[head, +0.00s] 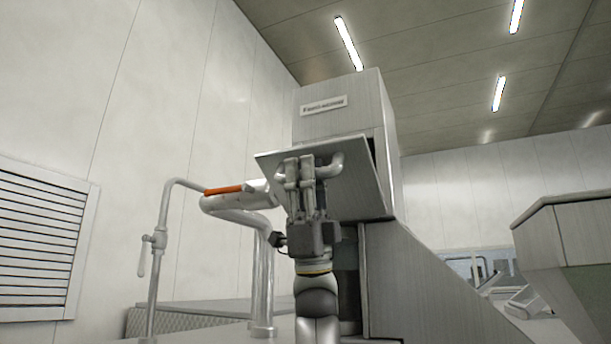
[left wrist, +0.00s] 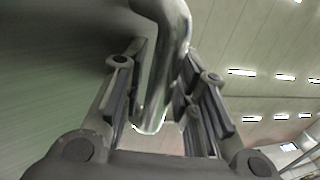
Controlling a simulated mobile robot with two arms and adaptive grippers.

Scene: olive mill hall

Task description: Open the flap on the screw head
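The flap (head: 353,190) is a flat grey metal panel on the front of the screw head housing (head: 340,110). It stands tilted out from the housing, with a dark gap along its right side. Its tubular handle (head: 335,166) is on the outer face. My left gripper (head: 306,162) is in front of the flap, at the handle. In the left wrist view the handle (left wrist: 160,75) runs between the two fingers, which close in on it near their tips. The finger contact is partly hidden. My right gripper is in neither view.
An orange-gripped lever on a white pipe (head: 228,190) is just left of my left gripper. A thin pipe with a valve (head: 157,240) stands farther left. A grey sloped machine body (head: 425,290) is at right, and a grey hopper (head: 570,230) stands far right.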

